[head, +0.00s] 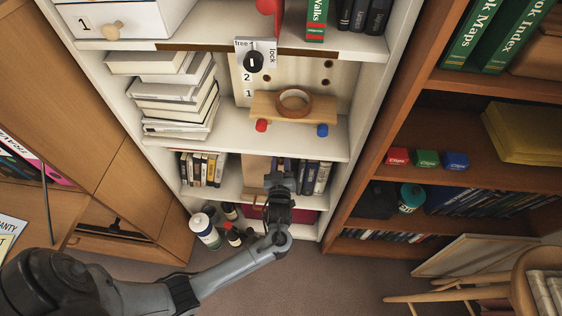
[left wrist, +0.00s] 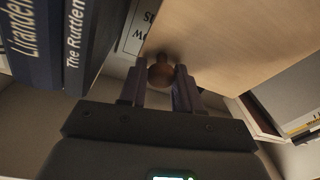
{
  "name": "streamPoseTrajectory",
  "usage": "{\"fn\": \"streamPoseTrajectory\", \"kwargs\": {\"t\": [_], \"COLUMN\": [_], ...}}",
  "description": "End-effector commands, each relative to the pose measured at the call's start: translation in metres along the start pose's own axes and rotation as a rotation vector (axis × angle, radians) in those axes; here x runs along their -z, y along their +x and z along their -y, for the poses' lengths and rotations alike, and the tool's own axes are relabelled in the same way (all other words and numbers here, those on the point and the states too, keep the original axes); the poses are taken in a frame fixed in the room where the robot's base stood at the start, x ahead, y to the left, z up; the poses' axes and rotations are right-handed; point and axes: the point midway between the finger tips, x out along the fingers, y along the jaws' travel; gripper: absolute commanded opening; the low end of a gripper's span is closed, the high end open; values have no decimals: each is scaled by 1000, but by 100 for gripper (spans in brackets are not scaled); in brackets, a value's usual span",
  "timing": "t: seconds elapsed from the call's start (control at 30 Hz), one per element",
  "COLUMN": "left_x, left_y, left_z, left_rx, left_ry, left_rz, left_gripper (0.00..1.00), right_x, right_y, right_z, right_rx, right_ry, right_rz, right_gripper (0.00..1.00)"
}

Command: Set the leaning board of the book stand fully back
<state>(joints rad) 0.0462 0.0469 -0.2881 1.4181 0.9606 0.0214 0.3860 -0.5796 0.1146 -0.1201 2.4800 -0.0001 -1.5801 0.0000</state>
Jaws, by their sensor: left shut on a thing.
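The leaning board of the book stand is a pale wooden panel (left wrist: 230,40) with a round brown knob (left wrist: 160,72) at its edge in the left wrist view. My left gripper (left wrist: 159,86) has its two fingers on either side of the knob, shut on it. In the head view my left gripper (head: 278,168) reaches into the lower shelf of the white bookcase. A part of the board (head: 254,168) shows there between two groups of books, mostly hidden behind my gripper. My right gripper is in neither view.
Dark books (head: 316,178) stand right of the gripper, and lighter books (head: 203,168) stand to its left. Bottles (head: 205,231) stand on the floor below, at the left.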

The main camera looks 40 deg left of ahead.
Motion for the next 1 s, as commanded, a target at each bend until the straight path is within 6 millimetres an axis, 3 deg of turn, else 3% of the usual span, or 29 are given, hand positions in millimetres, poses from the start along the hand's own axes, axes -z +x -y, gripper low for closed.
{"fn": "streamPoseTrajectory", "kwargs": {"t": [0.27,0.6,1.0], "left_x": [2,0,-8], "left_y": [2,43,50], "left_z": [0,-2,-1], "left_rx": [2,61,70], "left_ry": [0,16,20], "left_rz": [5,220,267], "left_gripper": [0,0,0], "right_x": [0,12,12], "right_y": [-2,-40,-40], "right_z": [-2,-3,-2], "right_rx": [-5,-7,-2], "right_ry": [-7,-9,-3], "right_rz": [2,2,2], "right_gripper": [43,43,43]}}
